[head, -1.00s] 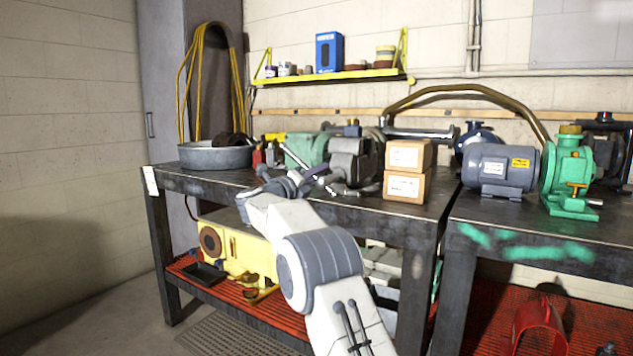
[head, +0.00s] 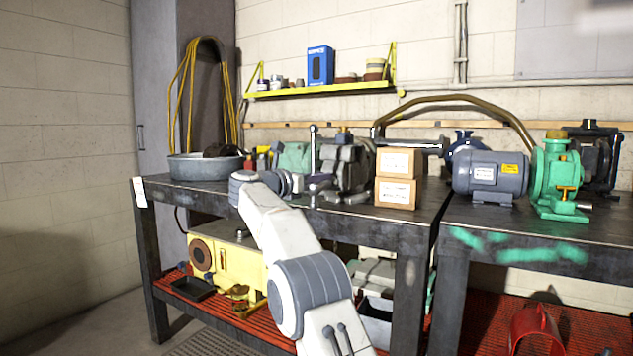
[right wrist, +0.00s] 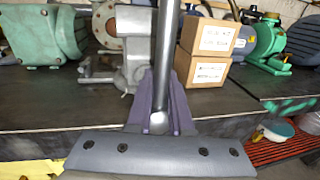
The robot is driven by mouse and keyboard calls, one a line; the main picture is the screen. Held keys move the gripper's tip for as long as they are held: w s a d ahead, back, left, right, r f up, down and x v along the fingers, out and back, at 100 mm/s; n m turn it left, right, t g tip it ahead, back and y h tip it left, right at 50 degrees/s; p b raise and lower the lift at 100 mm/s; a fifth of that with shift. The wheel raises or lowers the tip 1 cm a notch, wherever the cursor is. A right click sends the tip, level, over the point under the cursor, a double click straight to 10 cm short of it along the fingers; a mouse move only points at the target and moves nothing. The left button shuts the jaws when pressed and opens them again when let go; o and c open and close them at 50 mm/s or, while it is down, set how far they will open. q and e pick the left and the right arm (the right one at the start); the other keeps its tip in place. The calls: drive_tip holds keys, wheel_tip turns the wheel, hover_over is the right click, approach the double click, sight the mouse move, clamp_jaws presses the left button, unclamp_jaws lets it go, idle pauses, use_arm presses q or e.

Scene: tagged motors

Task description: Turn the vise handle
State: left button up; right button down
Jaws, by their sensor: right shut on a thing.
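The vise (head: 347,165) is a grey metal body near the front edge of the left workbench, and it also shows in the right wrist view (right wrist: 133,48). Its handle (head: 313,147) is a thin steel bar with a knob at its top end, standing nearly upright in front of the vise. My right gripper (head: 319,183) is at the lower part of the bar. In the right wrist view its purple fingers (right wrist: 160,108) are closed around the handle (right wrist: 167,45), with a rounded end showing between them. My left gripper is not in view.
Two stacked cardboard boxes (head: 397,178) stand just right of the vise. A grey metal basin (head: 203,168) is at the bench's left end. A grey motor (head: 490,175) and a green pump (head: 556,180) stand on the right bench. A yellow machine (head: 228,258) sits on the lower shelf.

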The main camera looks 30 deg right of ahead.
sight(325, 187)
drive_tip(key=m, duration=0.1)
drive_tip(key=m+b, duration=0.1)
drive_tip(key=shift+s+f+m, duration=0.25)
drive_tip(key=shift+f+m, duration=0.15)
drive_tip(key=m+b, duration=0.1)
drive_tip(key=m, duration=0.1)
drive_tip(key=f+m+y+b, duration=0.1)
drive_tip(key=m, duration=0.1)
drive_tip(key=s+m+y+b, duration=0.1)
drive_tip(key=m+b, duration=0.1)
drive_tip(key=shift+d+f+m, duration=0.25)
drive_tip(key=shift+d+m, duration=0.15)
drive_tip(key=shift+f+m+t+y+b, duration=0.25)
drive_tip(key=shift+m+t+y+b, duration=0.25)
drive_tip(key=shift+m, duration=0.5)
drive_tip(key=c, duration=0.8)
unclamp_jaws()
drive_tip(key=shift+c, duration=0.2)
drive_tip(key=shift+r, duration=0.1)
drive_tip(key=shift+s, duration=0.1)
